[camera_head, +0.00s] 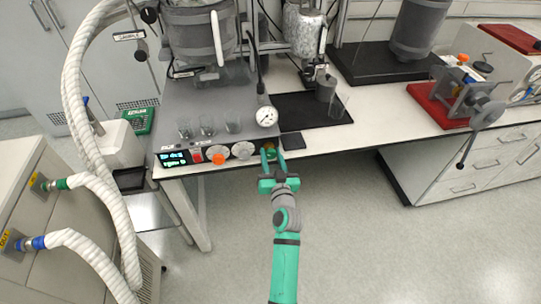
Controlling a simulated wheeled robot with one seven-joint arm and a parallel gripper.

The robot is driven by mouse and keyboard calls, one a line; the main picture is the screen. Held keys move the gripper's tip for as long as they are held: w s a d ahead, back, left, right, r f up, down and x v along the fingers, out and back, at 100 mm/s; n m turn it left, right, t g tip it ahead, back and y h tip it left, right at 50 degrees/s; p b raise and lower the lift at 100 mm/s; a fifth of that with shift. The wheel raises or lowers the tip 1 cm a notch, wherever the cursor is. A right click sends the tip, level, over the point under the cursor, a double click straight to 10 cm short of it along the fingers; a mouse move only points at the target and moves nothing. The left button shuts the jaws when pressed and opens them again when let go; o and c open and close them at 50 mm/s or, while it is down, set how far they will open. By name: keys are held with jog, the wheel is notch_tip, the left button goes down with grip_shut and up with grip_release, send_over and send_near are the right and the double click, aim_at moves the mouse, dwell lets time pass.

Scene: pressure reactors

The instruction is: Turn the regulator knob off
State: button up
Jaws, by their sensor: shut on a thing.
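The control panel (178,157) is on the front face of the bench unit, with a lit display, a red switch (197,156) and a row of round dials. A white dial (243,150) sits just left of my gripper. My gripper (269,153) is at the right end of the panel, its green fingers pointing away from me and closed around a small greenish-gold knob (271,152). The fingers hide much of this knob, so its turn position cannot be read.
A pressure gauge (266,116) stands just above my gripper. Glass beakers (208,127) stand on the unit's top. A dark flat pad (293,141) lies right of the gripper. White hoses (90,150) run along the left. Floor right of my arm is clear.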

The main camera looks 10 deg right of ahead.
jog(key=shift+d+n, duration=0.15)
jog(key=shift+n, duration=0.75)
jog(key=n, duration=0.4)
jog(key=shift+s+a+n, duration=0.1)
jog(key=shift+a+n, duration=0.1)
jog(key=shift+n, duration=0.5)
jog(key=shift+f, duration=0.1)
jog(key=o, duration=1.1)
jog(key=shift+c, duration=0.2)
jog(key=shift+d, duration=0.2)
jog(key=s, duration=1)
jog(key=shift+s, duration=0.35)
jog(key=shift+w+a, duration=0.1)
